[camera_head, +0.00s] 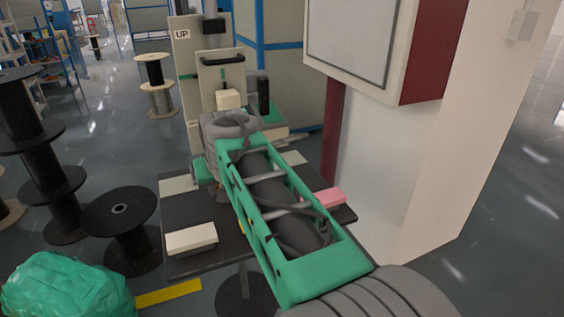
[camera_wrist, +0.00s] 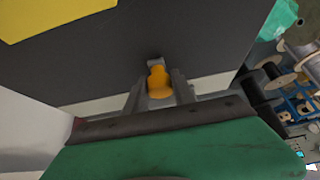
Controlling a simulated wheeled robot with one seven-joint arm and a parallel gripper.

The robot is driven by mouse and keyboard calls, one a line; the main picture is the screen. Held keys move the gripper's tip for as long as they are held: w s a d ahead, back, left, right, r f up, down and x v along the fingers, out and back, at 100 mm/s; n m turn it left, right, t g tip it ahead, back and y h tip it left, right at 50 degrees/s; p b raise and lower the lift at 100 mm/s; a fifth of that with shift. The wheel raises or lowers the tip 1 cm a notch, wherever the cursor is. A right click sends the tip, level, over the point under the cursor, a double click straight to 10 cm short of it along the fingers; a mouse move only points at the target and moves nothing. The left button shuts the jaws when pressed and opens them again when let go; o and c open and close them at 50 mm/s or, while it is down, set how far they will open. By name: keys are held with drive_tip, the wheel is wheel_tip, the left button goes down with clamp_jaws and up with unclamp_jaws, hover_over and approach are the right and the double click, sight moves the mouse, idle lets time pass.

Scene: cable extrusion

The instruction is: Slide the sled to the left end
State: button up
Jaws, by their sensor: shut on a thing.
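In the wrist view, my gripper (camera_wrist: 160,76) has its two grey fingers on either side of an orange knob-like piece (camera_wrist: 158,88) and is shut on it. A small grey bracket (camera_wrist: 155,60) shows just beyond the knob, against a dark flat surface (camera_wrist: 110,65). I cannot tell how much of the sled this knob belongs to. In the head view my arm hides the gripper and the knob. The arm reaches over a dark table (camera_head: 190,262) toward a cream machine (camera_head: 186,70) marked UP.
A cream block (camera_head: 190,238) and a pink block (camera_head: 328,198) lie on the table. A white and red cabinet (camera_head: 385,45) stands close on the right. Black reels (camera_head: 120,220) and a green bag (camera_head: 62,288) are on the left. A yellow patch (camera_wrist: 55,15) shows in the wrist view.

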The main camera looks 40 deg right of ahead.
drive_tip(key=shift+w+a, duration=0.25)
drive_tip(key=shift+a, duration=0.75)
drive_tip(key=shift+w+a+p, duration=0.15)
drive_tip(key=shift+w+a, duration=0.15)
drive_tip(key=shift+a, duration=0.6)
drive_tip(key=shift+w+a+p, duration=0.1)
drive_tip(key=shift+w+a, duration=0.15)
drive_tip(key=shift+a, duration=0.7)
drive_tip(key=shift+w+a+p, duration=0.15)
drive_tip(key=shift+w+a, duration=0.15)
drive_tip(key=shift+a, duration=0.6)
drive_tip(key=o, duration=1.1)
wheel_tip(320, 180, up, 8)
drive_tip(key=p, duration=0.6)
